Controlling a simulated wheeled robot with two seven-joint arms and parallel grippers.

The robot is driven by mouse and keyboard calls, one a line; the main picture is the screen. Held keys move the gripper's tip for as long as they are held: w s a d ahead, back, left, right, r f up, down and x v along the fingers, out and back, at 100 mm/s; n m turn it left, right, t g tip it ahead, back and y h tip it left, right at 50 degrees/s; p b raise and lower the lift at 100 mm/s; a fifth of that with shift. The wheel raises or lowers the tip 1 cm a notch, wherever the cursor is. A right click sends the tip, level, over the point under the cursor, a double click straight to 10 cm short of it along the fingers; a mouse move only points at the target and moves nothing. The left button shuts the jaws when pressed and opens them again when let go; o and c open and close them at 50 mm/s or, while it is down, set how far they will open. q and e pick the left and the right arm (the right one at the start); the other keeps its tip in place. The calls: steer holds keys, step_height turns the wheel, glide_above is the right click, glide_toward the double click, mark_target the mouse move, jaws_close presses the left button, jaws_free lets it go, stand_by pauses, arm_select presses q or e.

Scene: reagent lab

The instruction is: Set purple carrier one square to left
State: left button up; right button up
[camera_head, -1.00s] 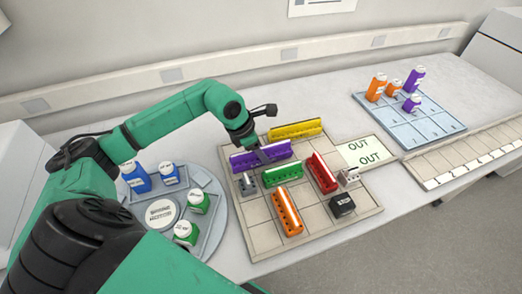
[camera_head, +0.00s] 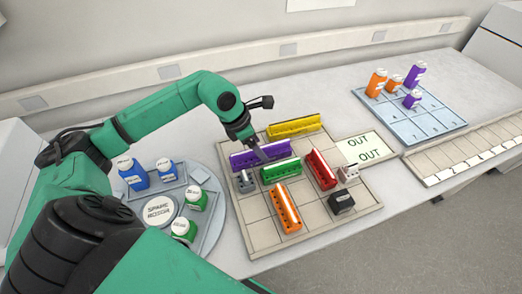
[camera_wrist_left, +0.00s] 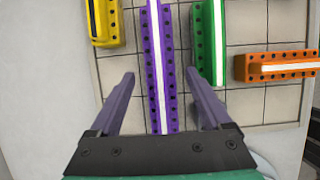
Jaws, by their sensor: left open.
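The purple carrier (camera_head: 267,154) lies near the back left of the gridded board (camera_head: 260,236), between the yellow carrier (camera_head: 295,126) and the green carrier (camera_head: 281,170). My left gripper (camera_head: 259,155) is at the purple carrier. In the left wrist view the open left gripper (camera_wrist_left: 160,84) has one finger on each side of the purple carrier (camera_wrist_left: 154,50), with gaps to both. The green carrier (camera_wrist_left: 212,40) is close to the right finger. My right gripper is not seen.
Red (camera_head: 321,169) and orange (camera_head: 286,208) carriers, a grey piece (camera_head: 246,182), a white piece (camera_head: 348,173) and a black block (camera_head: 341,202) share the board. A round tray (camera_head: 212,237) with bottles stands left. A blue rack (camera_head: 425,136) stands right.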

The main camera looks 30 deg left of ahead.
arm_select(q)
steer(key=b+v, duration=0.2)
steer(key=v, duration=0.7)
steer(key=shift+s+r, duration=0.1)
steer(key=shift+r, duration=0.25)
steer(key=shift+f, duration=0.1)
